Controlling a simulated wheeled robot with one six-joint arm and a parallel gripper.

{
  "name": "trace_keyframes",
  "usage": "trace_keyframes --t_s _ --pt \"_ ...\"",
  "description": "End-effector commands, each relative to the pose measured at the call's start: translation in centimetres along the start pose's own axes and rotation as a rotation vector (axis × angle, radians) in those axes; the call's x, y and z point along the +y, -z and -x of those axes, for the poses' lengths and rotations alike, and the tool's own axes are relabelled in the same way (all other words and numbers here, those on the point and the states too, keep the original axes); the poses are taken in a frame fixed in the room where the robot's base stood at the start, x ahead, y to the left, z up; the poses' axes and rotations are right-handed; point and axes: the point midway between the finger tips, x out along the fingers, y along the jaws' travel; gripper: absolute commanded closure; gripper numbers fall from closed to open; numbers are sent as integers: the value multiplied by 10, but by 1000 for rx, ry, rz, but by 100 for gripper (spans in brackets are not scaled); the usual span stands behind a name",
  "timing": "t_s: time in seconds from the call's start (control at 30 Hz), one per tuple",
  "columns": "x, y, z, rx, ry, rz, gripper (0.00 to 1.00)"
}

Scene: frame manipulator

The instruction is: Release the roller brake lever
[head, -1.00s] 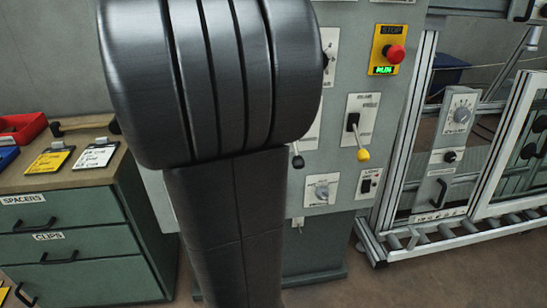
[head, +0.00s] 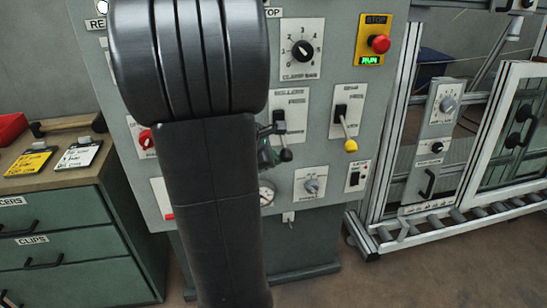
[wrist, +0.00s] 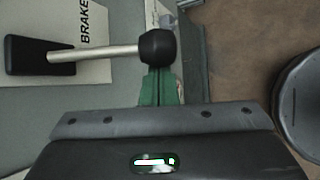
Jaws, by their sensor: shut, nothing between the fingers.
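The roller brake lever (head: 279,124) sticks out of a dark slot on a white plate marked ROLLERS on the grey panel. It has a pale rod and a black knob (head: 286,155), angled down. In the wrist view the lever's rod (wrist: 100,52) runs from its black base to the knob (wrist: 158,47), next to the word BRAKE. My gripper (wrist: 160,80) has its green fingers together, right at the knob's edge; I cannot tell whether they touch it. In the head view my gripper (head: 268,157) shows just left of the knob, partly hidden by my arm.
A yellow-knobbed lever (head: 350,146) is close on the right. A clamp bar dial (head: 303,51), a red stop button (head: 380,43) and a lower dial (head: 311,187) are on the same panel. A green drawer cabinet (head: 60,235) stands left; a framed roller conveyor (head: 430,232) stands right.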

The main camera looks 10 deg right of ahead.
Motion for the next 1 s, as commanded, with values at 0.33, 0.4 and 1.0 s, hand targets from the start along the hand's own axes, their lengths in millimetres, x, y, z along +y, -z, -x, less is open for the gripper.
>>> trace_keyframes --t_s 0.33,0.4,1.0 --pt "0 -4 6 -1 39 28 100" --pt "0 -4 6 -1 44 31 100" --pt "2 -13 19 -1 130 90 100"
